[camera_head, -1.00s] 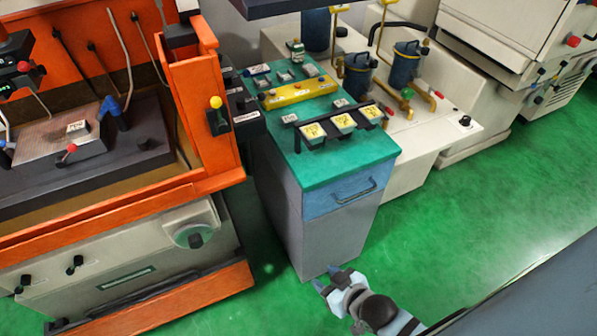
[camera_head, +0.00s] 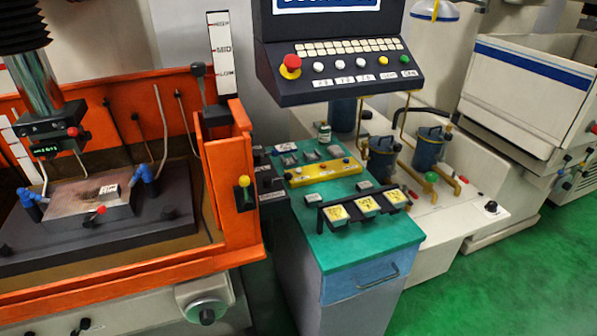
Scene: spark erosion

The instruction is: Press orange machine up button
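The orange machine (camera_head: 234,190) stands at the left, with a dark work table (camera_head: 95,235) inside its tank. A vertical scale plate (camera_head: 221,52) on it reads MID and LOW, with a dark lever (camera_head: 199,78) beside it. A small dark box with a yellow knob (camera_head: 243,181) sits on its right front corner post. A control panel (camera_head: 340,70) at top centre carries a red knob (camera_head: 292,63) and a row of white, yellow and green buttons. I cannot tell which one is the up button. Neither gripper is in view.
A green-topped cabinet (camera_head: 345,250) stands right of the orange machine, holding a yellow bar (camera_head: 324,172) and several yellow-labelled blocks (camera_head: 366,204). Blue canisters (camera_head: 430,150) and pale machines stand behind it at the right. Green floor (camera_head: 480,290) is clear at the lower right.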

